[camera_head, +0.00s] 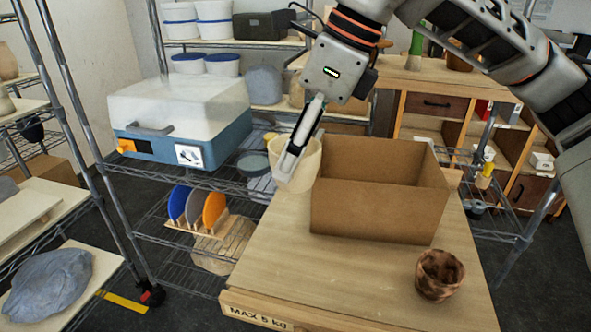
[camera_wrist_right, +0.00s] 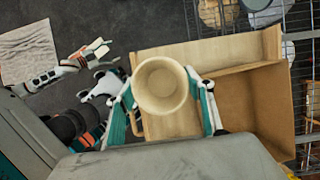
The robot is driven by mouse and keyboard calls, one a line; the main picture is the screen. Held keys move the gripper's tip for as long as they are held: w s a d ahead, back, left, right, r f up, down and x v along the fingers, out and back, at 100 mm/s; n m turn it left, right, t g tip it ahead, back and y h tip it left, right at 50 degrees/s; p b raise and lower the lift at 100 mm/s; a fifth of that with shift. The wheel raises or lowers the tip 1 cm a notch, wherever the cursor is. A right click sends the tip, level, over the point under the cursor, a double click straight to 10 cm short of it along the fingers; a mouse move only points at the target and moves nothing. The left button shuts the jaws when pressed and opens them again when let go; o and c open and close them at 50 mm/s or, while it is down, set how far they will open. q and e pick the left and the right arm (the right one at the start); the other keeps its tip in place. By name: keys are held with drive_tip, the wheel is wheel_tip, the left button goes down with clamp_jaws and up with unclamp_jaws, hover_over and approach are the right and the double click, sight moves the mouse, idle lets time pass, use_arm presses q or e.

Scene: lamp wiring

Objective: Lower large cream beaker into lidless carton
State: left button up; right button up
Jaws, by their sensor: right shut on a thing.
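The large cream beaker (camera_head: 305,168) is upright beside the left wall of the carton in the head view, outside it. My right gripper (camera_head: 291,158) is shut on it, with one finger over its near side. In the right wrist view the beaker (camera_wrist_right: 162,84) shows its round open mouth between the fingers of my right gripper (camera_wrist_right: 166,112). I cannot tell whether its base touches the table. The lidless carton (camera_head: 375,209) is open-topped on the table; its floor is hidden. My left gripper (camera_wrist_right: 98,75) shows small at the left of the wrist view, its jaw state unclear.
A brown mottled cup (camera_head: 438,282) stands on the wooden table (camera_head: 330,270) in front of the carton. The front left of the table is clear. A wire shelf with a white-and-blue case (camera_head: 180,112) and colored discs (camera_head: 195,206) stands close at the left.

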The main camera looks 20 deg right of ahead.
drive_tip(key=shift+w+d+r, duration=0.1)
drive_tip(key=shift+d+r, duration=0.1)
drive_tip(key=shift+r, duration=0.3)
use_arm(q)
wheel_tip(320, 180, up, 10)
drive_tip(key=a+p, duration=0.1)
drive_tip(key=p, duration=1.1)
drive_tip(key=shift+n, duration=0.3)
use_arm(e)
drive_tip(key=w+d, duration=0.4)
drive_tip(key=d, duration=0.7)
drive_tip(key=w+d, duration=0.4)
drive_tip(key=d, duration=0.7)
drive_tip(key=shift+w+f, duration=0.2)
drive_tip(key=shift+f, duration=0.15)
use_arm(q)
drive_tip(key=shift+w+a+r, duration=0.1)
drive_tip(key=shift+a, duration=0.1)
use_arm(e)
drive_tip(key=shift+a, duration=0.1)
use_arm(q)
drive_tip(key=shift+a, duration=0.25)
use_arm(e)
drive_tip(key=shift+w+a, duration=0.2)
drive_tip(key=shift+a, duration=0.1)
